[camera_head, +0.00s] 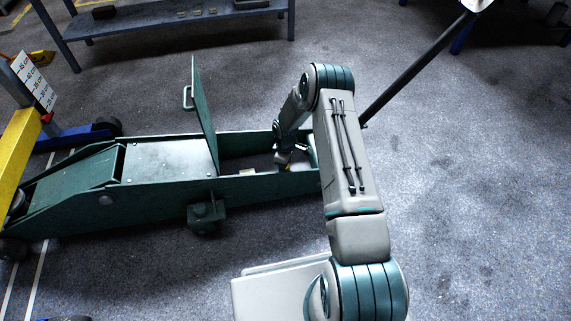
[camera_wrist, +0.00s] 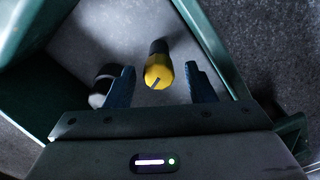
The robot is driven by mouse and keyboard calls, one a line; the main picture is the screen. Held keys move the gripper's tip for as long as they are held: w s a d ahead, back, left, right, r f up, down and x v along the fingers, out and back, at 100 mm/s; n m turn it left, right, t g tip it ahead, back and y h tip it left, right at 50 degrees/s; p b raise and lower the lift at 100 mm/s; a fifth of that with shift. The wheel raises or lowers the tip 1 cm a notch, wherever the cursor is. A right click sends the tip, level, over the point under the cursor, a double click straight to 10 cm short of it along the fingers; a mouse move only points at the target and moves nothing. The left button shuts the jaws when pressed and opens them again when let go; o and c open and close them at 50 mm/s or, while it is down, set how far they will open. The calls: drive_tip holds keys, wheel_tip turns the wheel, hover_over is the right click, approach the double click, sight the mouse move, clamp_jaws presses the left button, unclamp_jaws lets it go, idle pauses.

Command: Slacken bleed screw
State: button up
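The bleed screw, a yellow slotted head (camera_wrist: 159,72) on a dark stem, stands inside the jack's frame in the wrist view. My gripper (camera_wrist: 163,86) is open, with one dark blue finger on each side of the yellow head. Gaps show between the head and both fingers, so it looks ungripped. The green trolley jack (camera_head: 150,180) lies across the floor in the head view, with its hinged cover (camera_head: 203,118) standing up. My arm reaches down into the jack's open rear bay, and the fingers are too small and covered there to read.
A black and pale cylindrical part (camera_wrist: 102,84) sits close to the left finger. Green frame walls (camera_wrist: 212,45) bound the bay. The jack's long handle (camera_head: 415,70) slants up to the right. A workbench (camera_head: 170,15) is behind.

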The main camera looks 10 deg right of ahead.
wheel_tip(320, 180, up, 14)
drive_tip(key=p, duration=0.5)
idle(0.5)
drive_tip(key=s+r+m+p, duration=0.25)
drive_tip(key=r+p, duration=0.25)
drive_tip(key=r, duration=0.9)
drive_tip(key=s+d+r+m+t+h+p, duration=0.1)
drive_tip(key=s+r+p, duration=0.4)
drive_tip(key=r, duration=0.8)
drive_tip(key=s+r+m+p, duration=0.15)
drive_tip(key=r+p, duration=0.45)
drive_tip(key=r, duration=0.8)
drive_tip(key=s+r+m+t+y+p, duration=0.1)
drive_tip(key=s+r+m+p, duration=0.5)
drive_tip(key=s+r+p, duration=1)
drive_tip(key=s+a+r, duration=0.1)
drive_tip(key=s+r, duration=0.6)
drive_tip(key=r, duration=0.4)
drive_tip(key=shift+s+r+m+t+p, duration=0.2)
drive_tip(key=shift+r+m+t+p, duration=0.1)
drive_tip(key=shift+r+t+p, duration=0.1)
